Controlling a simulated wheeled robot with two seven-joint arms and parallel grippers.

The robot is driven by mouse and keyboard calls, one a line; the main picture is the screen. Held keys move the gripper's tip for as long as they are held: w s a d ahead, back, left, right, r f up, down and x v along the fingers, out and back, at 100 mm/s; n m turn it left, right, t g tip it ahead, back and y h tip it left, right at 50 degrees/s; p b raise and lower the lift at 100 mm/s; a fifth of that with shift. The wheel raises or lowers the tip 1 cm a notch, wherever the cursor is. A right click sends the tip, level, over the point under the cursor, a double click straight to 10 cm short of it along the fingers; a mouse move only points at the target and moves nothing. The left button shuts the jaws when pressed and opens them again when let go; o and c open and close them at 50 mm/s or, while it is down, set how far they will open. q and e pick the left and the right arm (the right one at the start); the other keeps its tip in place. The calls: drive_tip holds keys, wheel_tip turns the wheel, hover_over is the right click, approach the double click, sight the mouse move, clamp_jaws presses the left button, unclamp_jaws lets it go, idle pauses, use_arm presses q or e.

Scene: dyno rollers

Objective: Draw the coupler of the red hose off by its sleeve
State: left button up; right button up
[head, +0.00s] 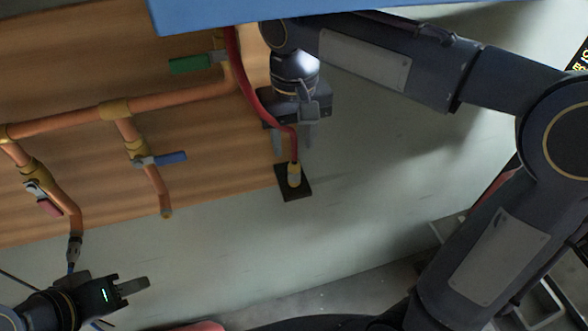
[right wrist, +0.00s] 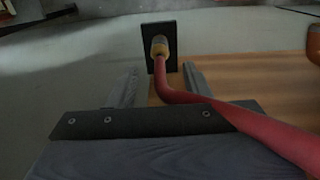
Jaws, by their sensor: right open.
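The red hose (head: 241,75) hangs down from the top of the head view and ends in a brass-yellow coupler (head: 294,174) at a black plate (head: 293,193). In the right wrist view the coupler (right wrist: 159,46) sits at the plate (right wrist: 146,32), beyond my fingertips. My right gripper (head: 292,146) is open just above the coupler; it also shows in the right wrist view (right wrist: 158,72), with the hose (right wrist: 172,95) running between its fingers. The fingers do not touch the coupler. My left gripper (head: 130,288) is at the lower left, away from the hose; its finger gap is unclear.
A blue surface (head: 340,12) crosses the top. The pale area right of the plate is clear.

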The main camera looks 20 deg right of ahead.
sight(294, 162)
wheel_tip(294, 162, down, 8)
drive_tip(key=b, duration=0.7)
drive_tip(key=shift+f, duration=0.6)
drive_tip(key=shift+r, duration=0.1)
idle(0.8)
drive_tip(key=shift+c, duration=0.3)
clamp_jaws()
